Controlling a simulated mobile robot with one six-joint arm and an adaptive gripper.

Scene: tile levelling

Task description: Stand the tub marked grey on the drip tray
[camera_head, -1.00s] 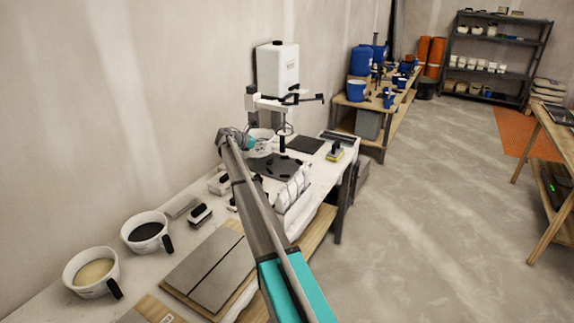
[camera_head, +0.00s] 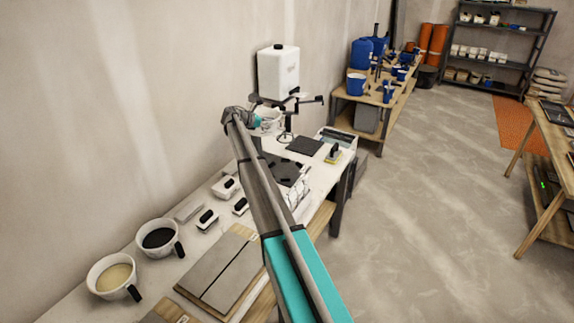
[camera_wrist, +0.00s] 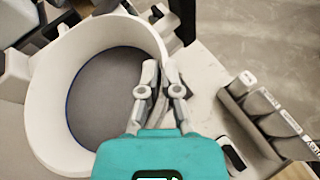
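A white tub (camera_head: 271,121) is in my gripper (camera_head: 252,119) above the far part of the white bench. In the wrist view the same tub (camera_wrist: 45,95) is large, with a flat grey fill inside. The fingers of my gripper (camera_wrist: 163,92) straddle its right wall, one inside and one outside. No marking can be read on it. A dark flat square (camera_head: 304,146) lies on the bench right of the tub, and a dark plate (camera_head: 287,172) lies nearer. I cannot tell which one is the drip tray.
A mixing stand (camera_head: 288,128) rises close behind the tub, with a white canister (camera_head: 278,71) at the wall. Two handled tubs (camera_head: 113,276) (camera_head: 159,238) and grey tiles (camera_head: 219,270) occupy the near bench. A sponge tool (camera_head: 333,153) sits at the right edge.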

